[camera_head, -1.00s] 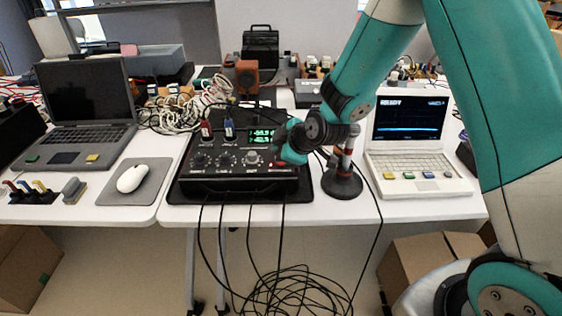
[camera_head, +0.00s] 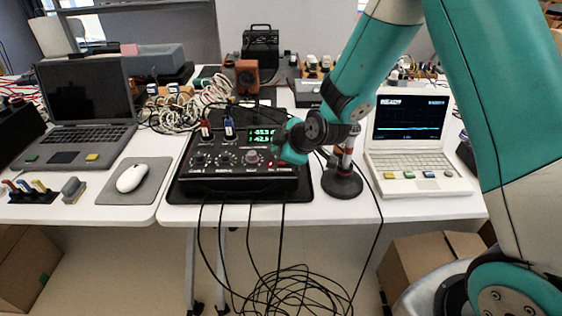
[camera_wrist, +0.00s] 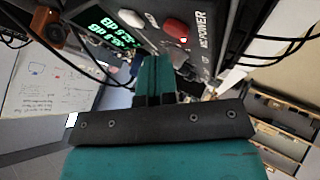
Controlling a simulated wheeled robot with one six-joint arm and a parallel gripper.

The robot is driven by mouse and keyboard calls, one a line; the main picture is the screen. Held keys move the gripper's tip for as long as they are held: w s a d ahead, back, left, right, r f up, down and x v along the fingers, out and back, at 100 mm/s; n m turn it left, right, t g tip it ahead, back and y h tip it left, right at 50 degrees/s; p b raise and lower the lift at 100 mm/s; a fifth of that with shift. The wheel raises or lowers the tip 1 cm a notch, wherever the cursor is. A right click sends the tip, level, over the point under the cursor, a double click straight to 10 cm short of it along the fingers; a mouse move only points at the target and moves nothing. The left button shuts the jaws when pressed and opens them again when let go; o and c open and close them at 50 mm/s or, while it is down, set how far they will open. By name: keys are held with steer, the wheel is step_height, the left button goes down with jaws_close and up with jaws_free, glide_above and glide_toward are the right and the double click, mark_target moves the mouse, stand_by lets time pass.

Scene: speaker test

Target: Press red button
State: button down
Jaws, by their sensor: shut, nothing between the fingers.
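The black console (camera_head: 232,183) with a green display (camera_head: 262,136) stands at the front of the table. In the wrist view, a rounded red button (camera_wrist: 176,27) shows on its panel above the fingertips, beside a small lit red light (camera_wrist: 183,40) and the "MIC POWER" label. My gripper (camera_head: 288,157) is at the console's right end in the head view and covers part of the panel there. In the wrist view my gripper (camera_wrist: 154,62) is shut and empty, its tips close below the red button. I cannot tell whether they touch the panel.
A microphone stand (camera_head: 342,183) is just right of the console. A white laptop (camera_head: 415,165) stands farther right. A mouse (camera_head: 131,178) on a grey pad and a dark laptop (camera_head: 85,105) are at left. Cables (camera_head: 285,290) hang in front.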

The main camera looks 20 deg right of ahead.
steer(key=shift+f, duration=0.35)
steer(key=shift+f+b, duration=0.5)
steer(key=shift+b, duration=0.25)
stand_by(0.3)
steer(key=shift+r, duration=0.1)
steer(key=shift+r+p, duration=0.6)
steer(key=shift+r, duration=0.3)
steer(key=shift+r+p, duration=1.95)
steer(key=shift+r, duration=1.05)
